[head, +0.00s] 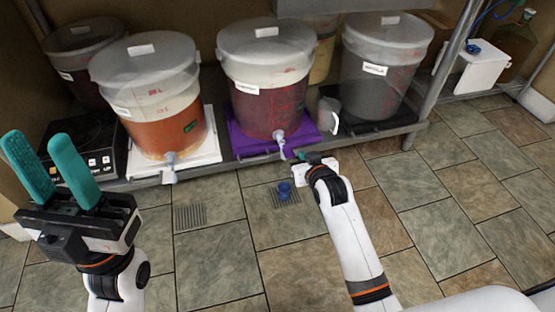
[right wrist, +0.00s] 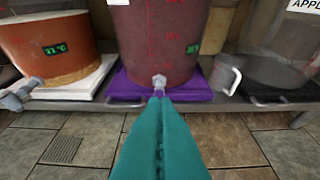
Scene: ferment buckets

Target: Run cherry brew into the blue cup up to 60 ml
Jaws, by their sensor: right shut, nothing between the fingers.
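The middle bucket (head: 266,85) holds dark red liquid and stands on a purple mat (head: 235,150); its label is too small to read. Its pale tap (head: 280,139) points out over the shelf's front edge. The small blue cup (head: 284,190) is below this tap, on a floor grate. Its inside and fill level cannot be read. My right gripper (head: 299,156) is shut and empty, close to the tap. In the right wrist view, its teal fingertips (right wrist: 159,99) sit just below the tap (right wrist: 159,81); contact is unclear. My left gripper (head: 38,140) is open and empty at the far left.
An orange-brown bucket (head: 155,100) on a white mat stands left, and a grey-lidded bucket (head: 383,70) stands right. A black hotplate (head: 88,150) is at left. The tiled floor in front is mostly clear.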

